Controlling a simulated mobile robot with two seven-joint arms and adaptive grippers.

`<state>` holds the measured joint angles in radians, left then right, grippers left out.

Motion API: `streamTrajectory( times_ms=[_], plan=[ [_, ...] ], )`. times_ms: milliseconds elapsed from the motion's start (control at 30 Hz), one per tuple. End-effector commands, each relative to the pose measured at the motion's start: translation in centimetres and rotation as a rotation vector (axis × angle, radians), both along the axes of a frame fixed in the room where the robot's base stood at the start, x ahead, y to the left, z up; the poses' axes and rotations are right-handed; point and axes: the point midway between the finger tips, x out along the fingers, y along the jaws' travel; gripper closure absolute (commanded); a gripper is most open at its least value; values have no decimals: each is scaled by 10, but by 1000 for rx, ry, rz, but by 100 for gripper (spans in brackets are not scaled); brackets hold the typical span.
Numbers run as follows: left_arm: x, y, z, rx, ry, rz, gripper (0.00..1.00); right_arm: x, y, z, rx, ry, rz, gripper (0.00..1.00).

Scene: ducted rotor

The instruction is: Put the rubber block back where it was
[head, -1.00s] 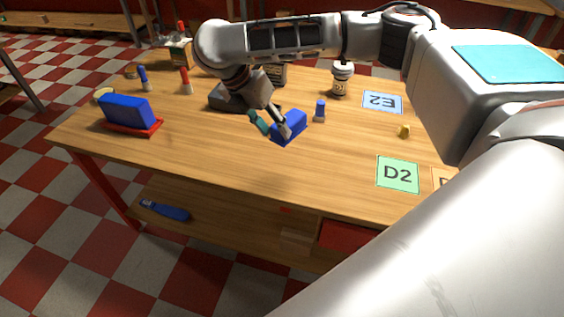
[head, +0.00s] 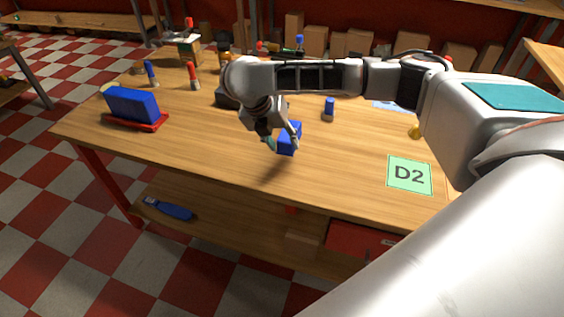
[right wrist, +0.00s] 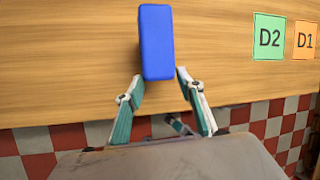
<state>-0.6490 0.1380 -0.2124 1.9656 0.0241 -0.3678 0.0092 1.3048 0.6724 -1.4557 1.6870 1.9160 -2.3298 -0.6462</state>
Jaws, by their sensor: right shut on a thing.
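A blue block (head: 290,139), which I take to be the rubber block, is held in my right gripper (head: 277,143) over the front middle of the wooden table. In the right wrist view the same blue block (right wrist: 157,42) sits between the two fingertips of my right gripper (right wrist: 159,76), which is shut on it. It appears raised above the table, with a shadow below. A larger blue block (head: 133,104) stands in a red tray (head: 152,127) at the table's left end. My left gripper is not in view.
A small blue-topped item (head: 329,110) stands just behind the held block. A red marker-like item (head: 193,76) stands at the back left. The front left tabletop is clear.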

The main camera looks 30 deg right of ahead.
Motion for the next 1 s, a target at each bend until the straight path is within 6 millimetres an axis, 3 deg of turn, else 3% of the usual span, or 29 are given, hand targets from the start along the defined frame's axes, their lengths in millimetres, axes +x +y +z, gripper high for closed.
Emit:
streamTrajectory(
  times_ms=[33, 333, 567, 900, 933, 1000],
  plan=[
    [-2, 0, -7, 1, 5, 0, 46, 0, 0, -12, 1, 1, -1, 86],
    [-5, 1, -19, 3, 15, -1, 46, 0, 0, -31, 1, 0, -2, 86],
    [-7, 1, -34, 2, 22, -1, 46, -1, 0, -66, 0, 3, -2, 86],
    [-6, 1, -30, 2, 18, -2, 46, 0, 0, -66, 0, -2, -1, 90],
    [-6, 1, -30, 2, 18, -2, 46, 0, 0, -67, 1, -1, -2, 60],
    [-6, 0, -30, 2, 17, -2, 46, 0, 0, -67, 1, -1, -2, 45]
  ],
)
